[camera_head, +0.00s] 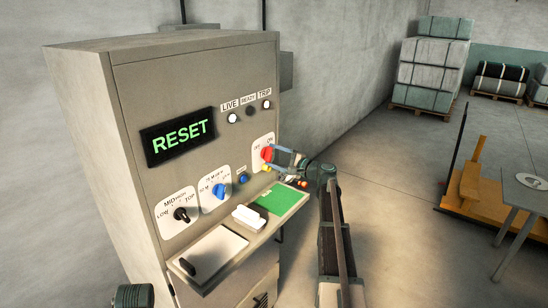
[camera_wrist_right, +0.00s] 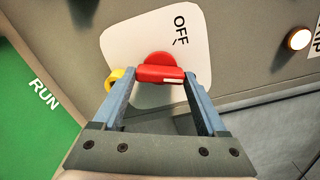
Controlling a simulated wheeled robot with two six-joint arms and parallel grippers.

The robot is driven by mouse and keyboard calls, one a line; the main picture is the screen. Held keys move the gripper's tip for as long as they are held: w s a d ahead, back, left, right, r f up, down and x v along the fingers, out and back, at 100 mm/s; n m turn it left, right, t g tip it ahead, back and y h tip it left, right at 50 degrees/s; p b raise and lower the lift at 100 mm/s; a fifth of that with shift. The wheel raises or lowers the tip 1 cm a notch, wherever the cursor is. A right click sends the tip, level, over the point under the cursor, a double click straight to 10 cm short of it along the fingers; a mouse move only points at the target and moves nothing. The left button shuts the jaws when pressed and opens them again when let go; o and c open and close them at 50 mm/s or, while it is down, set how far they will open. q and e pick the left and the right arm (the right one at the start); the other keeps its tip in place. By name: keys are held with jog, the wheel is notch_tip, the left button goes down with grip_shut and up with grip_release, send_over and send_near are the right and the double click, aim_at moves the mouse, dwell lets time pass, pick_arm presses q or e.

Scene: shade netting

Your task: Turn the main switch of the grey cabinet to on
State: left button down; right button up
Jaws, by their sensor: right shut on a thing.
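The grey cabinet (camera_head: 135,100) stands at left in the head view. Its main switch (camera_head: 266,154) is a red handle on a white plate marked OFF and ON. It also shows in the right wrist view as a red handle (camera_wrist_right: 160,73). My right gripper (camera_head: 272,157) is shut on this handle, one finger on each side. In the wrist view the handle's white mark points right, away from the word OFF; ON is hidden there. A yellow part (camera_wrist_right: 117,78) sits beside the handle. My left gripper is not in view.
The display (camera_head: 180,134) reads RESET. LIVE (camera_head: 233,117) and TRIP lamps look lit, READY dark. Below are a black knob (camera_head: 181,214), a blue knob (camera_head: 219,190) and a blue button (camera_head: 243,178). A shelf (camera_head: 268,221) with a green card juts out under my right gripper.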

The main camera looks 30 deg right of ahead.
jog(key=shift+m, duration=2.2)
jog(key=o, duration=1.3)
jog(key=shift+s, duration=0.1)
jog(key=v, duration=1.3)
jog(key=shift+s+d, duration=0.2)
jog(key=shift+s, duration=0.15)
jog(key=shift+f, duration=0.1)
